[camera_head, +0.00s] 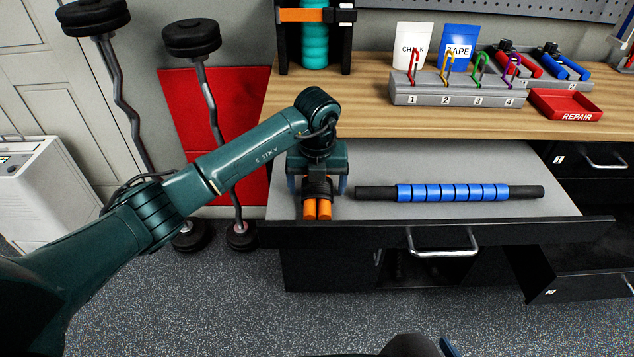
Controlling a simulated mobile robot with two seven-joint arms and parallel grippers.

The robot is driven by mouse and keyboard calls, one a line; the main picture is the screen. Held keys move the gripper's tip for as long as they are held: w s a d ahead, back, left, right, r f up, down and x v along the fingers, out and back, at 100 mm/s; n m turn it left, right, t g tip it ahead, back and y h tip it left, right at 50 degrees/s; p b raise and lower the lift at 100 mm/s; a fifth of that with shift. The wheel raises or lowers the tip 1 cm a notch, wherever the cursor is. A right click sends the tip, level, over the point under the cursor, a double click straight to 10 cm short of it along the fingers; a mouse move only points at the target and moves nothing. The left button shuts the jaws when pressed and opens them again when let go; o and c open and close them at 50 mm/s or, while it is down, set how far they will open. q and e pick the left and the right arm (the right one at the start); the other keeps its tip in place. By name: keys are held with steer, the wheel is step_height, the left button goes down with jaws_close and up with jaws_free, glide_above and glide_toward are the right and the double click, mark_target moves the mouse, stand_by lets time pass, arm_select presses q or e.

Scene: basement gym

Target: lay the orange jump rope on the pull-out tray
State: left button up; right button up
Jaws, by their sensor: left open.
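The orange jump rope (317,209) shows as two orange handles side by side with a dark coil behind them, at the left end of the pull-out tray (450,222). The tray is pulled out below the wooden worktop and has a grey surface and a dark front with a silver handle. My left gripper (318,190) points down over the rope, its fingers open on either side of it. The gripper body hides part of the coil, and I cannot tell whether the rope touches the fingers. A small part of what looks like my right gripper shows at the bottom edge.
A blue roller stick with black ends (452,192) lies across the tray, right of the rope. The worktop (350,100) above holds a numbered hook rack (455,95) and a red repair bin (566,105). An open lower drawer (580,285) juts out at right.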

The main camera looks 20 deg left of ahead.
mark_target(317, 188)
arm_select(q)
steer(key=shift+r, duration=0.3)
step_height(317, 188, up, 12)
steer(key=s, duration=0.1)
steer(key=shift+s+d+f, duration=0.15)
steer(key=shift+d+f, duration=0.05)
